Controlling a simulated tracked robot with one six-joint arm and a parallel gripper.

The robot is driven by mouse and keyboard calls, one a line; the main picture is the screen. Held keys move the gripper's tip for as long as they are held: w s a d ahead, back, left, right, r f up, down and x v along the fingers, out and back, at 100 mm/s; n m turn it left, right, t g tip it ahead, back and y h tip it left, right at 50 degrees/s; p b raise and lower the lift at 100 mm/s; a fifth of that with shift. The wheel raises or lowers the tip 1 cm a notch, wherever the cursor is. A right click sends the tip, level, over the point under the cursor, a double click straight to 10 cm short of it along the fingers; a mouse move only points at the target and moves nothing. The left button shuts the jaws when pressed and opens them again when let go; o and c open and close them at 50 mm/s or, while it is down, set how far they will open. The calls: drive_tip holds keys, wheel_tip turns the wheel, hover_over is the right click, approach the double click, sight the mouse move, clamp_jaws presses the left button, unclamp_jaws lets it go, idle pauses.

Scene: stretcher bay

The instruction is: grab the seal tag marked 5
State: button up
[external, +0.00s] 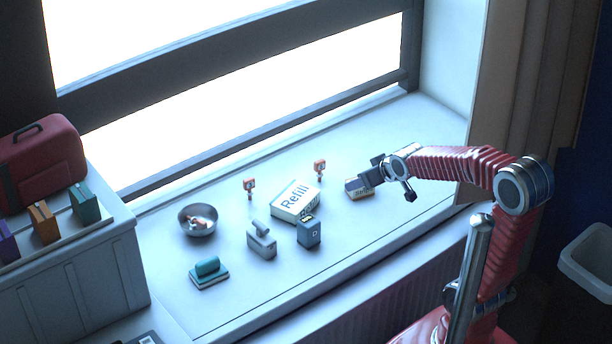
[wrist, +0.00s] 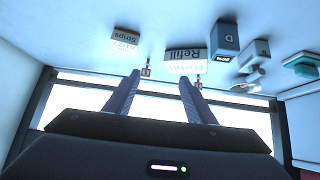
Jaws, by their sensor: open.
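Two small orange-red seal tags stand on the sill in the external view, one (external: 250,185) left of the Refill box and one (external: 320,167) behind it. In the wrist view one tag (wrist: 146,70) shows between my fingers, near the left one, and another (wrist: 198,84) is just beyond the right fingertip. More orange-red pieces (external: 199,221) lie in a metal bowl (external: 184,229). No number is legible on any tag. My gripper (external: 368,172) is open and empty, above the sill at the right, close to the Strips box (external: 359,188).
The Refill box (external: 288,208) lies mid-sill. In front are a dark box marked D (external: 309,235), a grey item (external: 262,244) and a teal item (external: 208,271). The window (external: 250,90) runs along the back. The sill's right end is clear.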

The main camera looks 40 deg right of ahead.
drive_tip(key=w+d+f+t, duration=0.25)
drive_tip(key=w+f, duration=0.25)
drive_tip(key=w, duration=0.6)
drive_tip(key=t, duration=0.2)
approach(322, 167)
drive_tip(key=shift+w+f, duration=0.25)
drive_tip(key=shift+w, duration=0.2)
drive_tip(key=shift+w, duration=0.1)
drive_tip(key=shift+x, duration=4.2)
drive_tip(key=shift+w+d, duration=0.1)
drive_tip(key=shift+x, duration=2.5)
drive_tip(key=shift+c, duration=0.6)
